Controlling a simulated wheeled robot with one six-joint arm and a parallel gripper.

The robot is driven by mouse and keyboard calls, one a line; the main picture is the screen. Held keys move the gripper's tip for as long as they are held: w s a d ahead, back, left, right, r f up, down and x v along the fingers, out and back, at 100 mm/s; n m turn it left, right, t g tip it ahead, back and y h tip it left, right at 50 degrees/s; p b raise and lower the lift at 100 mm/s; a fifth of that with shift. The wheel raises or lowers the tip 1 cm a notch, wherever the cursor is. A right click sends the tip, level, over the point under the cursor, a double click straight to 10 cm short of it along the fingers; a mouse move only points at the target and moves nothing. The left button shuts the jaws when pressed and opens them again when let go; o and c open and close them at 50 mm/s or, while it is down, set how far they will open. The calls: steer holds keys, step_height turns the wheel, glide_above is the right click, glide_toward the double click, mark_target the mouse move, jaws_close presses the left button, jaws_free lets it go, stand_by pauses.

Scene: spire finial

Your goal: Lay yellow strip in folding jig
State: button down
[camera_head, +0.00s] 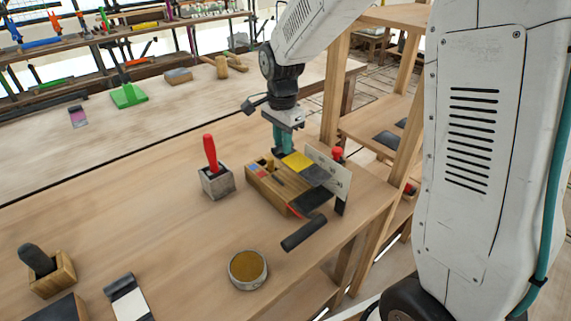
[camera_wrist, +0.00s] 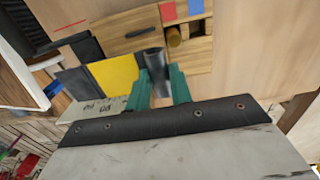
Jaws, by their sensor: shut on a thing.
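The yellow strip (camera_head: 297,162) runs flat from my gripper (camera_head: 284,148) toward the lower right, with a dark grey panel beyond its yellow part. In the wrist view the yellow strip (camera_wrist: 115,73) lies left of my teal fingers (camera_wrist: 160,88). The fingers are shut on a dark round piece at the strip's near end. The wooden folding jig (camera_head: 265,188) is below, with blue and red squares on top. In the wrist view the jig (camera_wrist: 125,38) is just beyond the fingers. I cannot tell whether the strip touches the jig.
A white numbered plate (camera_head: 341,186) stands beside the jig, with a red knob (camera_head: 337,152) behind it. A black-handled tool (camera_head: 304,233) lies in front. A red-handled tool in a grey block (camera_head: 216,182) and a round tin (camera_head: 248,269) stand left. The table between is clear.

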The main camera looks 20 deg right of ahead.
mark_target(283, 171)
steer(key=shift+f, duration=3.15)
steer(key=c, duration=1.3)
jaws_free()
steer(key=shift+f, duration=0.15)
steer(key=shift+o, duration=0.2)
steer(key=shift+s, duration=0.1)
